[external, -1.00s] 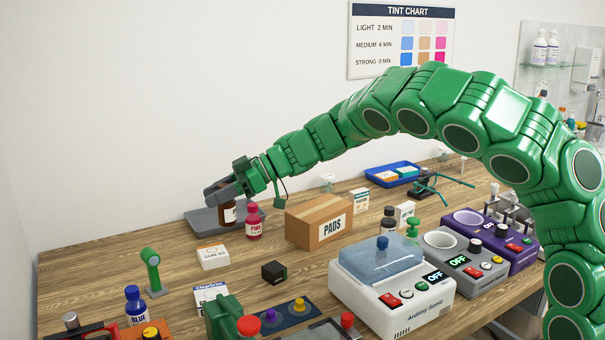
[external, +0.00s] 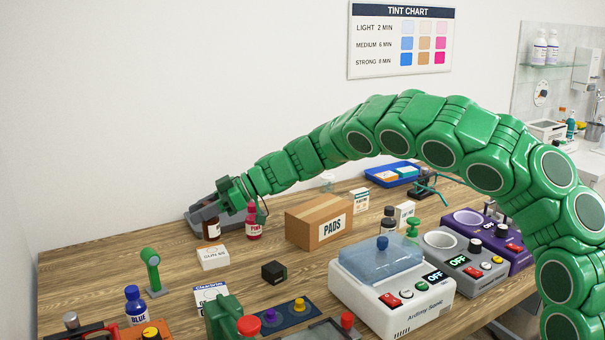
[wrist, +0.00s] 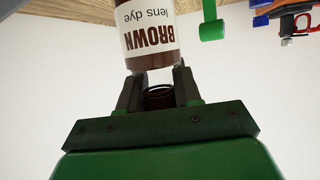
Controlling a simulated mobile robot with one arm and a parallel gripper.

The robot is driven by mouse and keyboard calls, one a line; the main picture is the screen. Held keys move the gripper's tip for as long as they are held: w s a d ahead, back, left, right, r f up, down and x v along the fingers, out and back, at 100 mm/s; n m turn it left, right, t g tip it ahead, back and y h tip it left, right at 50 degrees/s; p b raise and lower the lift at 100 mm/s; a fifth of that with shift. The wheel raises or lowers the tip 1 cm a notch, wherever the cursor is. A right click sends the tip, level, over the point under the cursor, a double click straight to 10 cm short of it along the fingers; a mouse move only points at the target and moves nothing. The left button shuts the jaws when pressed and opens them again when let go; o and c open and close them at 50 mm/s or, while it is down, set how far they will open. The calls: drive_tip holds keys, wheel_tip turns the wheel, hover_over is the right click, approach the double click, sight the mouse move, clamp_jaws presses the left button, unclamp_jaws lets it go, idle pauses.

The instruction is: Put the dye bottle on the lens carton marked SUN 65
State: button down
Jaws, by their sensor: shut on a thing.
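The brown dye bottle (external: 211,228) hangs from my gripper (external: 207,214) at the back left of the table. In the wrist view the bottle's white label (wrist: 150,38) reads BROWN lens dye, upside down in the picture. My gripper's fingers (wrist: 157,78) are shut around the bottle's neck end. The white lens carton (external: 213,258), marked SUN 65, lies flat on the table just in front of the bottle in the external view. Its top looks bare. The bottle appears apart from the carton; its exact height above the table is hard to tell.
A pink dye bottle (external: 253,222) stands right of my gripper. A grey tray (external: 236,215) lies partly hidden behind them. The PADS box (external: 318,222) is farther right. A green stand (external: 151,270), a blue bottle (external: 135,305) and a black box (external: 274,272) are nearer the front.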

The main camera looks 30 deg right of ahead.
sight(203, 223)
drive_tip(key=shift+w+a+f, duration=0.1)
drive_tip(key=shift+w+f, duration=0.05)
drive_tip(key=shift+f, duration=1.55)
drive_tip(key=c, duration=0.8)
unclamp_jaws()
drive_tip(key=shift+f, duration=0.1)
drive_tip(key=v, duration=1.2)
